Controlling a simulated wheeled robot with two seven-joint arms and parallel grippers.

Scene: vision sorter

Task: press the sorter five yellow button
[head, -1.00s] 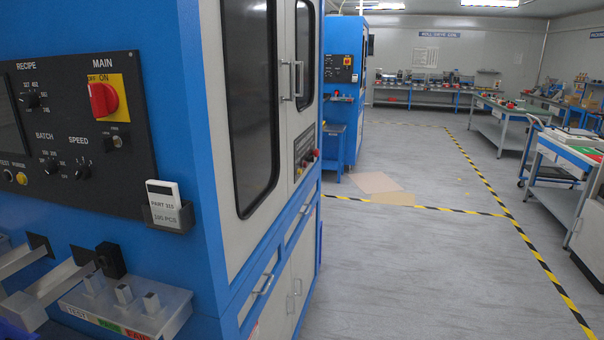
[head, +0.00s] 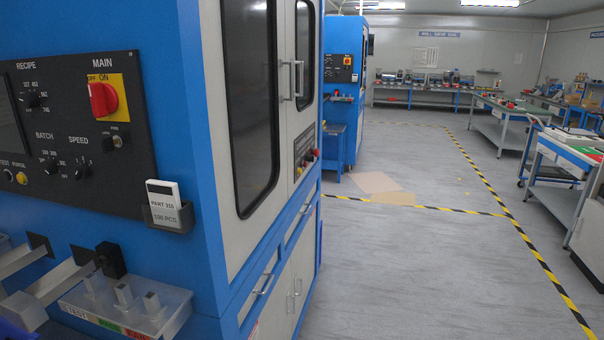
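A blue sorter machine (head: 175,60) fills the left of the head view, close to me. Its black control panel (head: 110,180) carries a red MAIN switch (head: 104,98), black knobs and a small yellow button (head: 22,178) at the panel's lower left, near the picture's left edge. A yellow button (head: 299,171) also shows on the machine's side, near a red one (head: 316,153). I cannot read a number on this machine. Neither of my grippers shows in the head view.
A card holder (head: 170,215) and bins labelled TEST, PASS and FAIL (head: 125,305) stick out from the machine's front. A second blue machine (head: 343,90) stands behind. Open grey floor (head: 430,260) with yellow-black tape lies right of it; workbenches (head: 570,150) line the far right.

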